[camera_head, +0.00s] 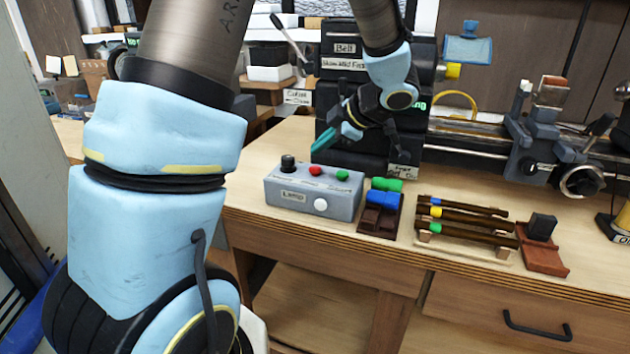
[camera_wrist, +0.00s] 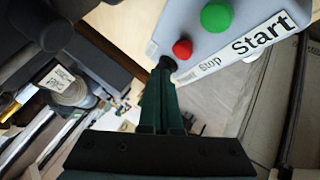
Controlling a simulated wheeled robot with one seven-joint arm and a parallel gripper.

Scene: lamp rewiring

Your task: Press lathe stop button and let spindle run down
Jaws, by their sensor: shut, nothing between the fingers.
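A grey control box (camera_head: 290,195) stands on the bench, with a black knob, a red button (camera_head: 316,171) and a green button (camera_head: 342,175) on top. Its front carries a "Lamp" label and a white button. In the wrist view the red button (camera_wrist: 182,48) sits by the word "Stop" and the green button (camera_wrist: 215,16) by "Start". My gripper (camera_head: 316,148) is shut and empty, its green fingers pointing down toward the box. In the wrist view my fingertips (camera_wrist: 166,75) appear close to the black knob and red button. A gap above the red button shows in the head view.
The lathe (camera_head: 545,140) stands behind and right, its headstock behind my gripper. A dark holder with a green and a blue piece (camera_head: 384,199) sits right of the box. A wooden rack with dark rods (camera_head: 463,225) lies further right.

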